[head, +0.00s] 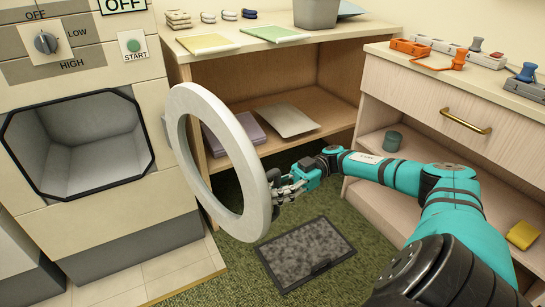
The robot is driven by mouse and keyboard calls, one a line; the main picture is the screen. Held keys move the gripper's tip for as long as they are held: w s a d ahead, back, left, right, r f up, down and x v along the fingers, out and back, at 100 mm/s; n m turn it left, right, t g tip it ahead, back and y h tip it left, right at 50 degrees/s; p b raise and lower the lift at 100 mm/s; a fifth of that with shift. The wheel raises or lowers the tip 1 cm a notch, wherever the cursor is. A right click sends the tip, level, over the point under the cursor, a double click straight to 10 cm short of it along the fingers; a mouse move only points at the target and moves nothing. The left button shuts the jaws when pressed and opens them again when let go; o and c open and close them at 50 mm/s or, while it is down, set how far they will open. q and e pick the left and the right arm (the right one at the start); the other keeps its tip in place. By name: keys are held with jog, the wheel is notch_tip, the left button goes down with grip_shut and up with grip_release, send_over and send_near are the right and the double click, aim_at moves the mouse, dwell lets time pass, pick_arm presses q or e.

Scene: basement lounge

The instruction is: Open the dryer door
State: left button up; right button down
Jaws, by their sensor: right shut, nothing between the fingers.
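The dryer (115,215) stands at the left, with a dark-rimmed square opening (85,142) into an empty grey drum. Its door, a thick pale ring (181,150), stands swung wide out to the right, seen at a slant, with the opening uncovered. My right gripper (279,194) is just right of the door ring, near its lower right edge. It is shut and empty. I cannot tell whether it touches the ring. My left gripper is not in view.
A wooden shelf unit (345,28) with folded items stands behind the door. A cabinet with a brass-handled drawer (466,121) is at the right. A dark mat (306,252) lies on the green carpet below my right gripper.

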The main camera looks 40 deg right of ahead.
jog(key=shift+s, duration=0.1)
jog(key=c, duration=1.2)
grip_release()
jog(key=shift+c, duration=0.2)
jog(key=shift+d, duration=0.1)
jog(key=s+d, duration=0.1)
jog(key=d, duration=0.6)
jog(key=shift+d, duration=0.15)
